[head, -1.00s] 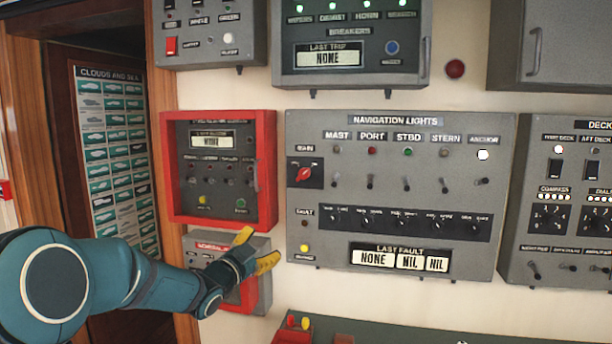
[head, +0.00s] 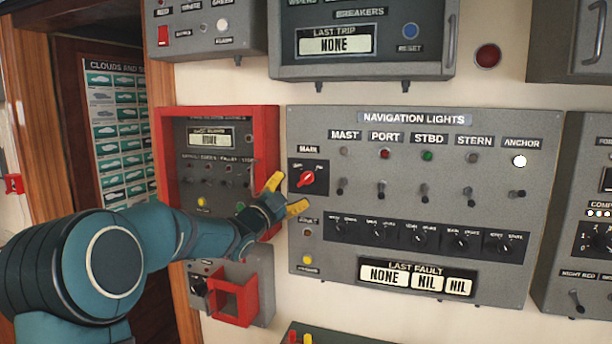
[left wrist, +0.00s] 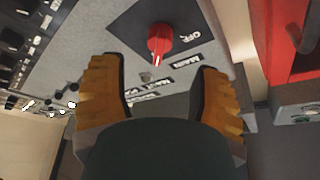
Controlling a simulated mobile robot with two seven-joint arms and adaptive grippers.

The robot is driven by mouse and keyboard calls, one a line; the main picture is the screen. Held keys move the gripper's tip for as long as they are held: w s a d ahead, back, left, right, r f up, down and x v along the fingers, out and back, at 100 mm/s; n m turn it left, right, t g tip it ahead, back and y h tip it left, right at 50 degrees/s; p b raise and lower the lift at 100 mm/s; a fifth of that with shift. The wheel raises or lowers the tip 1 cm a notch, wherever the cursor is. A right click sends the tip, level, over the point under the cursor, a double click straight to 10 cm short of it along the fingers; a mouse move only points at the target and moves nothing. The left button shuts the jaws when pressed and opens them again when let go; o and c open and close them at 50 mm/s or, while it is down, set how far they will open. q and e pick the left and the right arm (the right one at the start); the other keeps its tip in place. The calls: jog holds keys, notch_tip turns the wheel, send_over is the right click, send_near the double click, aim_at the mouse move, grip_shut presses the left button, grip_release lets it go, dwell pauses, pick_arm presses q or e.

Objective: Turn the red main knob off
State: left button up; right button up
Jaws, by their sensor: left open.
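The red main knob (head: 306,178) sits on a black plate at the left edge of the grey navigation lights panel (head: 440,290). It also shows in the left wrist view (left wrist: 160,40), beyond and between the fingers, with the "OFF" label to its right. My left gripper (head: 286,195) has yellow fingers spread open, just to the lower left of the knob in the head view. In the left wrist view the open fingers (left wrist: 160,95) hold nothing and appear apart from the knob. My right gripper is not in view.
A red-framed panel (head: 270,150) stands close left of the knob. Below it is a grey box with a red guard (head: 236,300). Small toggle switches and dark dials fill the panel right of the knob. A green surface (head: 330,336) lies at the bottom.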

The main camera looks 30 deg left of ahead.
aim_at(303, 181)
pick_arm(q)
jog(key=p+x, duration=0.1)
jog(key=x, duration=0.4)
jog(key=shift+w+r, duration=0.1)
jog(key=shift+w, duration=0.3)
jog(key=shift+w+r+p, duration=0.1)
jog(key=shift+w+p, duration=0.25)
jog(key=shift+w, duration=0.25)
jog(key=shift+s, duration=0.1)
grip_shut()
